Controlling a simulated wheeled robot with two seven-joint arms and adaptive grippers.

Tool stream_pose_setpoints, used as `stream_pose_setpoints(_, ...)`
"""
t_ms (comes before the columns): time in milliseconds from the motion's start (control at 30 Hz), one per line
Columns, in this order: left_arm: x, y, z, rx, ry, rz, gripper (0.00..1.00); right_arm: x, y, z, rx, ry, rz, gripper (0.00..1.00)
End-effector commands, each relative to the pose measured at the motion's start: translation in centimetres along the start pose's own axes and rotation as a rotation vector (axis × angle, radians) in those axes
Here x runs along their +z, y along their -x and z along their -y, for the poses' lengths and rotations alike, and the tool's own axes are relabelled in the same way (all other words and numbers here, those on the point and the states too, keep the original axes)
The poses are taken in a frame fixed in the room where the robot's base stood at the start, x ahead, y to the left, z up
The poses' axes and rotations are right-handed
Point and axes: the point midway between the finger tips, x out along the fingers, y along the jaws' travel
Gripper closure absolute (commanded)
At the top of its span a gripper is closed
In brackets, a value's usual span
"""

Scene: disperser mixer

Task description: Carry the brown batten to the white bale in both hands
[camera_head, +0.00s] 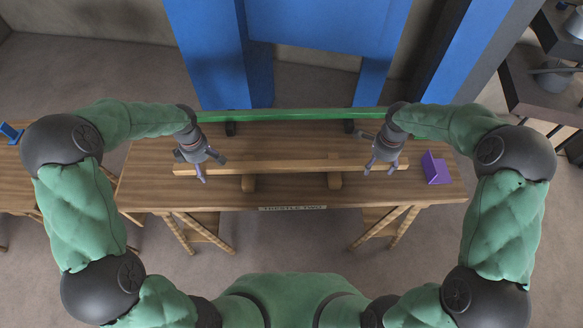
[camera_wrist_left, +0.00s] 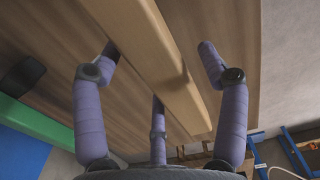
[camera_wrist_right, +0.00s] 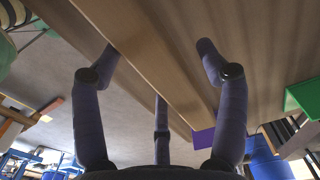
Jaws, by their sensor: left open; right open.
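The brown batten (camera_head: 290,166) lies level across two small wooden blocks on the table labelled "TRESTLE TWO". My left gripper (camera_head: 199,165) is open at the batten's left end, and my right gripper (camera_head: 378,160) is open near its right end. In the left wrist view the batten (camera_wrist_left: 165,65) runs between the spread purple fingers. In the right wrist view the batten (camera_wrist_right: 145,55) also runs between the open fingers. Neither gripper is closed on it. I see no white bale in any view.
A green batten (camera_head: 290,115) lies along the table's back edge on dark blocks. A purple angled block (camera_head: 435,168) stands at the table's right end. Tall blue panels (camera_head: 210,50) rise behind. Another wooden table (camera_head: 15,185) stands at far left, dark shelving (camera_head: 535,95) at far right.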

Motion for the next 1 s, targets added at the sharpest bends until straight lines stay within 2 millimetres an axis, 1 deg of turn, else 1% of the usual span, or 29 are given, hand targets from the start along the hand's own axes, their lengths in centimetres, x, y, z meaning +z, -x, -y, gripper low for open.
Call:
stream_pose_setpoints(133,-0.02,-0.60,-0.03,0.001,0.001,0.000,0.26,-0.01,-0.63,0.00,-0.001,0.000,0.000,0.26)
stream_pose_setpoints(400,-0.02,-0.66,-0.03,0.001,0.001,0.000,0.26,-0.01,-0.69,-0.01,-0.001,0.000,0.000,0.26)
stream_pose_setpoints(433,-0.02,-0.66,-0.03,0.001,0.001,0.000,0.29,-0.01,-0.69,-0.01,-0.001,0.000,0.000,0.29)
stream_pose_setpoints(467,-0.02,-0.66,-0.03,0.001,0.001,0.000,0.37,-0.01,-0.69,-0.01,-0.001,0.000,0.000,0.37)
stream_pose_setpoints(500,-0.02,-0.66,-0.03,0.001,0.001,0.000,0.49,-0.01,-0.69,-0.01,-0.001,0.000,0.000,0.49)
stream_pose_setpoints(567,-0.02,-0.65,-0.03,0.001,0.001,0.000,0.66,-0.01,-0.68,-0.01,0.000,0.000,0.000,0.66)
stream_pose_setpoints(600,-0.02,-0.65,-0.03,0.001,0.001,0.000,0.77,-0.01,-0.68,-0.01,0.000,0.000,0.000,0.77)
stream_pose_setpoints(667,-0.01,-0.65,-0.02,0.001,0.001,0.000,0.94,0.00,-0.68,-0.01,0.000,0.000,0.000,0.94)
stream_pose_setpoints(700,-0.01,-0.65,-0.02,0.001,0.001,0.000,1.00,0.00,-0.68,-0.01,0.000,0.000,0.000,1.00)
stream_pose_setpoints(1000,-0.04,-0.53,-0.08,0.003,0.001,0.000,1.00,-0.03,-0.55,0.06,-0.003,-0.001,0.000,1.00)
